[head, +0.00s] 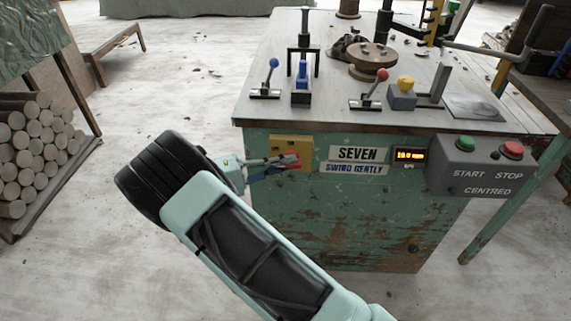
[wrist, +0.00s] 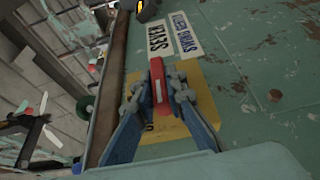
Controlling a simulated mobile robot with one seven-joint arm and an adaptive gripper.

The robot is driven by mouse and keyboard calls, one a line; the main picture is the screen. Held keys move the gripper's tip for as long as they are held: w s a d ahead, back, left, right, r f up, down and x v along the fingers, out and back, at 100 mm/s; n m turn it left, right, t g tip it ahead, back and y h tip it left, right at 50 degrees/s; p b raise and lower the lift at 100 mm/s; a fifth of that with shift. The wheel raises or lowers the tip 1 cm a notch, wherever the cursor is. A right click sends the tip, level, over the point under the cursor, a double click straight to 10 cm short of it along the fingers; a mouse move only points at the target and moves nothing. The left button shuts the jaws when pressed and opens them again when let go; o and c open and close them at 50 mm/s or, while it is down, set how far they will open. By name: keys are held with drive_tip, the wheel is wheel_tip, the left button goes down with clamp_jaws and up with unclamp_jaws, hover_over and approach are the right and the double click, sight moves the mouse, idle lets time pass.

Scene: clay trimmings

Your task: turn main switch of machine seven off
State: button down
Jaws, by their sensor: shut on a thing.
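The machine labelled SEVEN (head: 357,154) has a worn green body. A yellow switch plate (head: 281,142) sits on its front at the left, with a red switch handle (head: 294,160) on it. In the wrist view the red handle (wrist: 158,82) stands between my blue fingers, over the yellow plate (wrist: 203,92). My gripper (head: 284,163) reaches the plate from the left and is shut on the handle. In the head view my fingers hide part of the handle and the lower plate. I cannot read the plate's position marks clearly.
Right of the plate are a lit display (head: 410,156) and a grey box with a green START button (head: 465,143) and a red STOP button (head: 511,149). Blue (head: 273,63) and red (head: 382,75) knobbed levers stand on the top. Stacked logs (head: 35,140) lie left; the floor between is mostly open.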

idle(0.4)
drive_tip(key=c, duration=2)
unclamp_jaws()
drive_tip(key=shift+o, duration=0.2)
drive_tip(key=v, duration=1.2)
drive_tip(key=shift+d, duration=0.1)
